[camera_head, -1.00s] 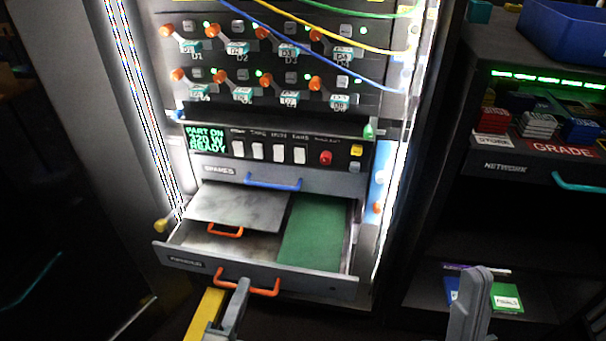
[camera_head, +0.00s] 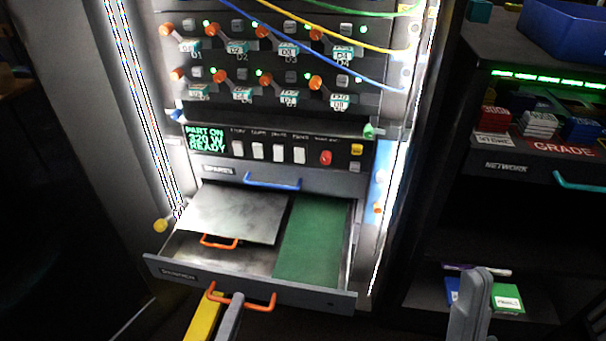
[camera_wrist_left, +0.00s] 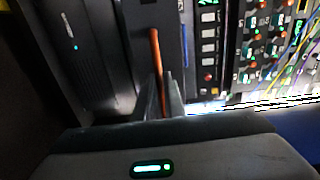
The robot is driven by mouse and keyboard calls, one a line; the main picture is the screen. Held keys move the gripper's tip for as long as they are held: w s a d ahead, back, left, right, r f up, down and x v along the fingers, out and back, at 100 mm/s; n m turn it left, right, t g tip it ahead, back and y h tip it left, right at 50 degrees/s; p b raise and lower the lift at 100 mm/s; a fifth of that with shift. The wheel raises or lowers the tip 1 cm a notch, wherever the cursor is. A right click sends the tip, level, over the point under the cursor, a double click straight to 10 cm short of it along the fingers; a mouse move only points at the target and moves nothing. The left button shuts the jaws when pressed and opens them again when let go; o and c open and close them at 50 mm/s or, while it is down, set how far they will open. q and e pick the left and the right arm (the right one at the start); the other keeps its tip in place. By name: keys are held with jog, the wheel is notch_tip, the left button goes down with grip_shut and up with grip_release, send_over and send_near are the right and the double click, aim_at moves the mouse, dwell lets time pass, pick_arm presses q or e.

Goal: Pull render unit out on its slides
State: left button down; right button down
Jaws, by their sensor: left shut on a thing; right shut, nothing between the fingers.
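The render unit (camera_head: 250,284) is a grey drawer low in the rack, standing partly out, with an orange handle on its front. Inside it lie a grey metal cover (camera_head: 235,213) with a small orange handle and a green board (camera_head: 312,240). My left gripper (camera_head: 227,301), with one yellow finger side, is shut on the front orange handle (camera_head: 262,307). The handle (camera_wrist_left: 156,65) also shows between the fingers in the left wrist view. My right gripper (camera_head: 478,285) is shut and empty, at the lower right before the side cabinet.
A closed SPARES drawer (camera_head: 235,172) with a blue handle (camera_head: 273,181) sits just above. Higher up are a switch panel and rows of orange-knobbed modules with cables. The side cabinet has a teal handle (camera_head: 578,181), coloured blocks and a blue bin (camera_head: 570,35).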

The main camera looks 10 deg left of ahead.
pick_arm(q)
jog(key=shift+s+f, duration=0.1)
jog(key=s+b, duration=0.1)
jog(key=s, duration=0.5)
dwell(1.0)
jog(key=shift+a, duration=0.1)
jog(key=c, duration=1.8)
grip_release()
jog(key=shift+c, duration=0.2)
jog(key=shift+s, duration=0.1)
jog(key=shift+s+a+b, duration=0.1)
jog(key=shift+s+b, duration=0.7)
jog(key=shift+s, duration=1.55)
